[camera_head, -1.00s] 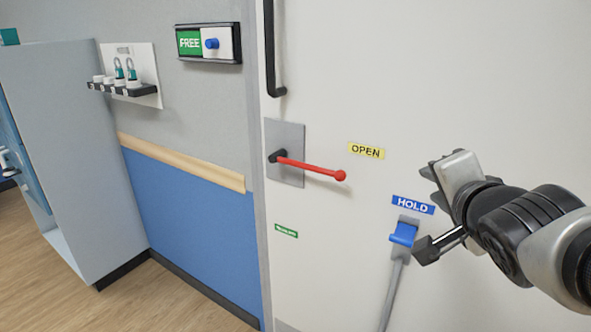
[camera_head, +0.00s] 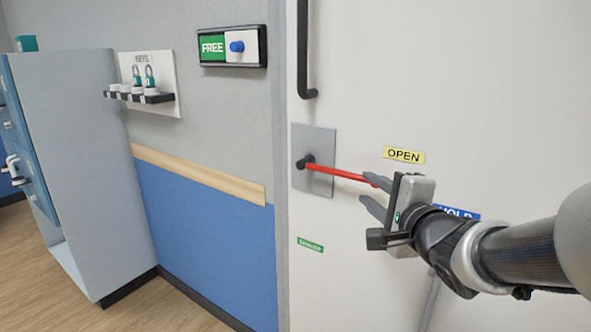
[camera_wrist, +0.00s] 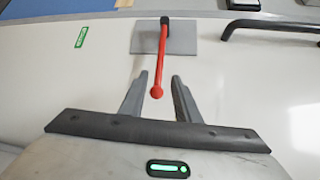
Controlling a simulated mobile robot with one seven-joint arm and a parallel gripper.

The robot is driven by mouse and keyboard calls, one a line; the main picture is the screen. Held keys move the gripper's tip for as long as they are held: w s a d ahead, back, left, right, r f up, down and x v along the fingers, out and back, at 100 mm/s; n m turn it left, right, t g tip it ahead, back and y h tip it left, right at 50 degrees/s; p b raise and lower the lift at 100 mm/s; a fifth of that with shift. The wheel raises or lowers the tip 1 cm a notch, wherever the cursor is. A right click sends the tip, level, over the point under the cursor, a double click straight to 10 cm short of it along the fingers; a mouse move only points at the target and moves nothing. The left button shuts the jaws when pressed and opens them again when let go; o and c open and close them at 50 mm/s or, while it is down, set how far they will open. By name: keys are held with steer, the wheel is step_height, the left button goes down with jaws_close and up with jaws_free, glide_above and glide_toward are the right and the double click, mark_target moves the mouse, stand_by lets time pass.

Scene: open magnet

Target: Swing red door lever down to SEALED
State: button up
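The red door lever (camera_head: 340,174) sticks out to the right from a black pivot on a grey plate (camera_head: 318,145) on the white door, level with the yellow OPEN label (camera_head: 404,155). My gripper (camera_head: 372,196) is at the lever's outer end. In the wrist view my gripper (camera_wrist: 156,100) is open, and the red lever (camera_wrist: 159,70) with its ball tip lies between the two fingers, apart from both. In the head view the ball tip is hidden behind a finger. A small green label (camera_head: 311,245), its text too small to read surely, is below the plate.
A black door handle (camera_head: 305,60) is above the lever. The blue HOLD label (camera_head: 458,213) is partly hidden behind my gripper. On the wall at left are a FREE sign (camera_head: 232,46) and a key rack (camera_head: 150,85). A grey cabinet (camera_head: 75,170) stands at far left.

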mark_target(351, 177)
steer(key=p+x, duration=0.1)
steer(key=p, duration=0.3)
steer(key=p+x, duration=0.2)
steer(key=p, duration=0.3)
steer(key=p+x, duration=0.2)
steer(key=p, duration=0.3)
steer(key=shift+w+a+r, duration=0.1)
steer(key=shift+w+r, duration=0.15)
steer(key=x, duration=0.6)
steer(key=shift+f, duration=0.2)
steer(key=shift+s, duration=0.1)
steer(key=shift+c, duration=0.4)
jaws_close()
